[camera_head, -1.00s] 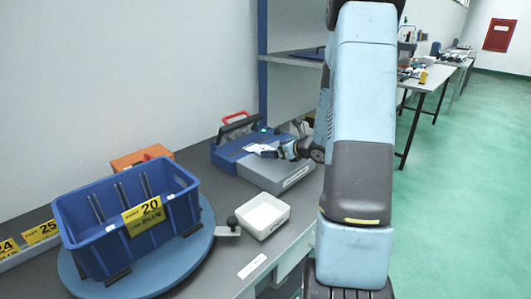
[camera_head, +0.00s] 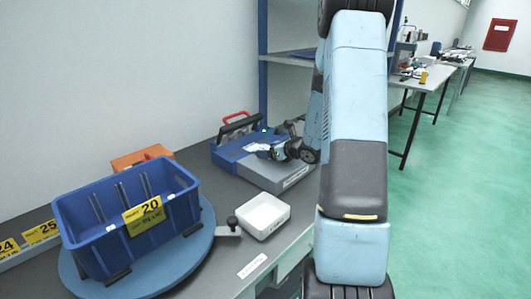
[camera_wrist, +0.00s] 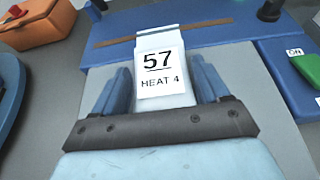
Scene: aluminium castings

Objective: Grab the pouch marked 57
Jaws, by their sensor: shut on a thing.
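The pouch marked 57 (camera_wrist: 160,72) is white, with a label that reads "57 HEAT 4". In the wrist view it sits between the two blue fingers of my gripper (camera_wrist: 163,88), which is shut on it. In the head view my gripper (camera_head: 268,150) is over the grey and blue case on the bench, and the pouch shows only as a small white patch at its tip. I cannot tell whether the pouch still touches the surface below it.
A blue bin (camera_head: 95,226) labelled 20 stands on a round blue turntable (camera_head: 190,262) at left. A white tray (camera_head: 263,226) sits in front of the grey and blue case (camera_head: 283,172). An orange box (camera_head: 130,160) is behind the bin. A shelf post (camera_head: 262,60) rises behind.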

